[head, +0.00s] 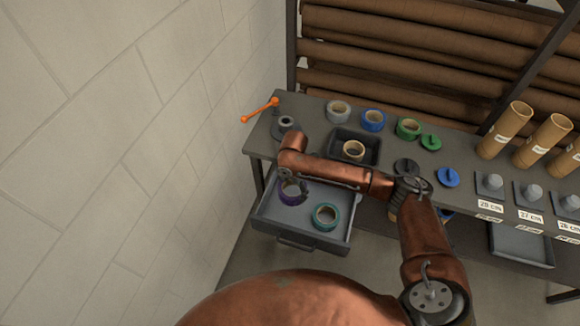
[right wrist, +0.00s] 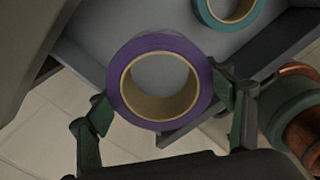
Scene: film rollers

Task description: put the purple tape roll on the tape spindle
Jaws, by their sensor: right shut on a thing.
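The purple tape roll (head: 283,197) is at the open drawer, at its left side; my right arm partly covers it. In the right wrist view the purple roll (right wrist: 159,43) faces the camera, its tan core open. My right gripper (right wrist: 165,100) is shut on it, with a finger at each side of the roll. In the head view the right gripper (head: 293,189) is small and partly hidden by its arm. A grey post on a round base (head: 287,123), which looks like the tape spindle, stands at the bench's left end. My left gripper is out of view.
A teal tape roll (head: 326,216) lies in the drawer (head: 305,238). Grey (head: 338,108), blue (head: 373,118) and green (head: 407,127) rolls line the bench back. A black tray (head: 340,136) holds a tan roll (head: 353,149). An orange lever (head: 258,111) is beside the post.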

